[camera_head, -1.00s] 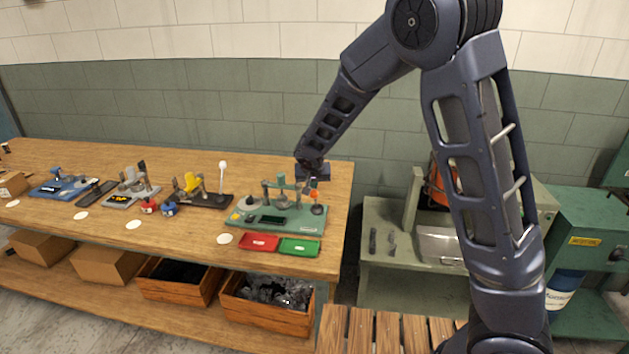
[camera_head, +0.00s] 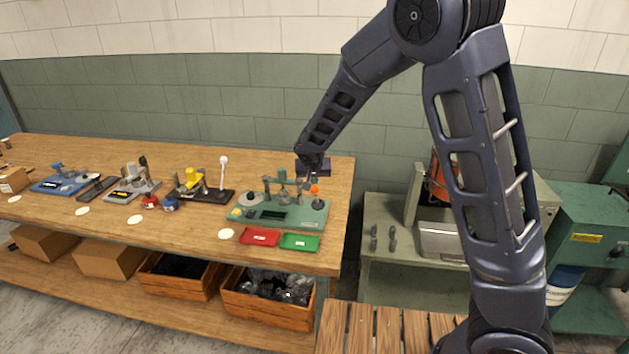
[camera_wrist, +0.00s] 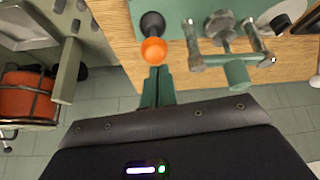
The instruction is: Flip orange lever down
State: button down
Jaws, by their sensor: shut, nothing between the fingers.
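The orange lever shows in the wrist view as a round orange knob (camera_wrist: 153,50) on a short dark stem, at the edge of the green coiler base (camera_wrist: 177,22). In the head view the orange knob (camera_head: 315,189) is at the right end of the green spring coiler (camera_head: 305,217). My gripper (camera_wrist: 158,72) is shut and empty. Its green fingertips are just beside the knob in the wrist view; whether they touch it I cannot tell. In the head view my wrist hangs over the back right of the coiler, and the fingers are hard to make out.
A red tray (camera_head: 260,237) and a green tray (camera_head: 299,242) lie in front of the coiler. Other devices stand to the left along the wooden bench (camera_head: 190,233). A coiler post with a cross bar (camera_wrist: 225,55) stands near my fingers. A green metal stand (camera_head: 375,275) is at the right.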

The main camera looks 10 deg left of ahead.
jog(key=s+v, duration=0.1)
jog(key=v, duration=0.8)
jog(key=shift+s+a+f, duration=0.15)
jog(key=shift+a+f, duration=0.05)
dwell(0.3)
jog(key=d+r+m+g, duration=0.1)
jog(key=d+r, duration=0.4)
jog(key=d, duration=0.9)
jog(key=d+r+m+g, duration=0.1)
jog(key=d+r, duration=0.3)
jog(key=d, duration=1.1)
jog(key=s+d+r, duration=0.3)
jog(key=s+d, duration=1.3)
jog(key=s, duration=0.2)
jog(key=shift+s+h, duration=0.3)
jog(key=shift+r, duration=0.1)
